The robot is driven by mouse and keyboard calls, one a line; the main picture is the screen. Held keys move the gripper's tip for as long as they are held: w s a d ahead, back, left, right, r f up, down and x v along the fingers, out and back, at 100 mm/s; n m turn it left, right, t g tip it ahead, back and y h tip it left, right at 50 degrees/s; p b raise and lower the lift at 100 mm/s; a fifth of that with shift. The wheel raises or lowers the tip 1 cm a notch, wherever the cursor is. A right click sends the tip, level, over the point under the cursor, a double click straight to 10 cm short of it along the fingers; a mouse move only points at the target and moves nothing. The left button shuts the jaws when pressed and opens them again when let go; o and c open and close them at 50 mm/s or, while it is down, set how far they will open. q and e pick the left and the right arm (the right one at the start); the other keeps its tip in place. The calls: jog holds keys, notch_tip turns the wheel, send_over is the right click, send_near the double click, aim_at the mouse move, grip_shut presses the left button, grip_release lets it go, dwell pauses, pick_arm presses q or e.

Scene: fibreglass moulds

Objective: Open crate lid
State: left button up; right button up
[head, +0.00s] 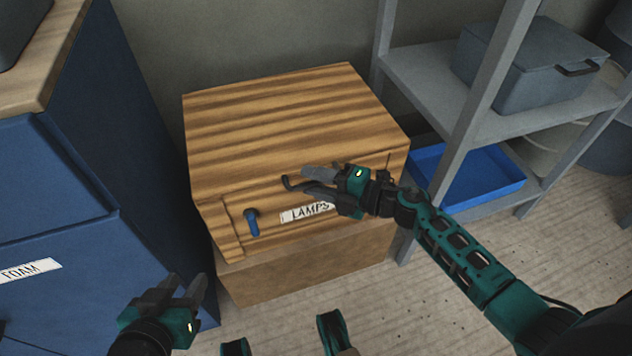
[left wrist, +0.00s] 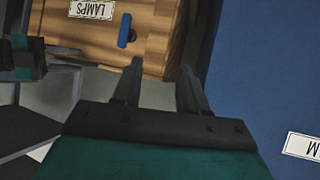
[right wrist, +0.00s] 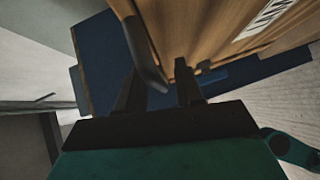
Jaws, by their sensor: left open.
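The wooden crate (head: 280,110) stands against the wall with its striped lid down flat. Its front carries a LAMPS label (head: 300,212), partly covered by my right gripper, and a blue latch (head: 252,223) pointing down. A dark curved handle (head: 288,184) sticks out near the lid's front edge. My right gripper (head: 304,180) is at this handle with its fingers apart; in the right wrist view the dark handle (right wrist: 146,60) shows between the open fingers. I cannot tell whether they touch it. My left gripper (head: 187,287) is open and empty, low in front of the blue cabinet.
A blue cabinet (head: 140,150) with a FOAM label (head: 30,269) stands close on the left. A grey shelf (head: 430,80) on the right holds a grey box (head: 525,65), with a blue tray (head: 468,180) lower down. Floor is clear at the front right.

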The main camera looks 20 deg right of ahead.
jog(key=shift+c, duration=0.2)
grip_shut()
dwell(0.5)
